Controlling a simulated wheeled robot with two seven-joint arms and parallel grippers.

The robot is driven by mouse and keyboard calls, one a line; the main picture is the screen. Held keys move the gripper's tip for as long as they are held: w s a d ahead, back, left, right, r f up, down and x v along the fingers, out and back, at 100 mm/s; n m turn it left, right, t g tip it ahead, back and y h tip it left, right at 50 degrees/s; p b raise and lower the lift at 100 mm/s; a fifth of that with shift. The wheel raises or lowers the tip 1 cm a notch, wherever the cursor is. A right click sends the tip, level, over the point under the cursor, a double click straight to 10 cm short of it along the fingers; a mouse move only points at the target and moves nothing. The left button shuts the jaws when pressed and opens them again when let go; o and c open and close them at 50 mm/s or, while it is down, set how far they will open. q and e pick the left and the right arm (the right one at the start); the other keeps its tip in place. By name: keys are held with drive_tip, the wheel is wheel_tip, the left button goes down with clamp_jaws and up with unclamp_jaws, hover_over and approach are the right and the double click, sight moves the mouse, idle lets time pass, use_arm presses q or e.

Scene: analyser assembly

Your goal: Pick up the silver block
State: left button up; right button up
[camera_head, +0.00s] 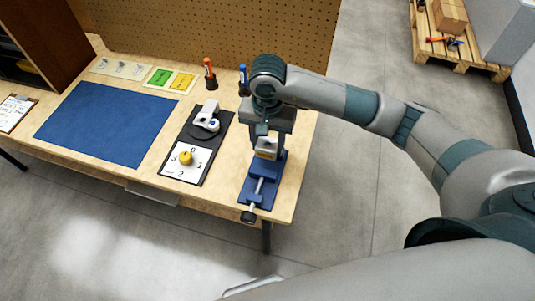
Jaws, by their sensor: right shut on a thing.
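My right gripper (266,143) points down over the blue vise (260,186) near the table's right end. It is shut on the silver block (266,148), a small pale block that shows between the fingers at the vise's jaws. The gripper hides part of the block and the back of the vise. I cannot tell whether the block still touches the vise. My left gripper is not in view.
Left of the vise lies a black board (194,181) with a white device (206,118) and a numbered dial with a yellow knob (185,157). Orange and blue screwdrivers (209,75) stand behind, before the pegboard (215,35). The blue mat (107,123) is clear.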

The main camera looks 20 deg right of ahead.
wheel_tip(320, 180, up, 2)
drive_tip(key=shift+r, duration=0.15)
drive_tip(key=shift+r+b, duration=0.35)
drive_tip(key=shift+r, duration=0.15)
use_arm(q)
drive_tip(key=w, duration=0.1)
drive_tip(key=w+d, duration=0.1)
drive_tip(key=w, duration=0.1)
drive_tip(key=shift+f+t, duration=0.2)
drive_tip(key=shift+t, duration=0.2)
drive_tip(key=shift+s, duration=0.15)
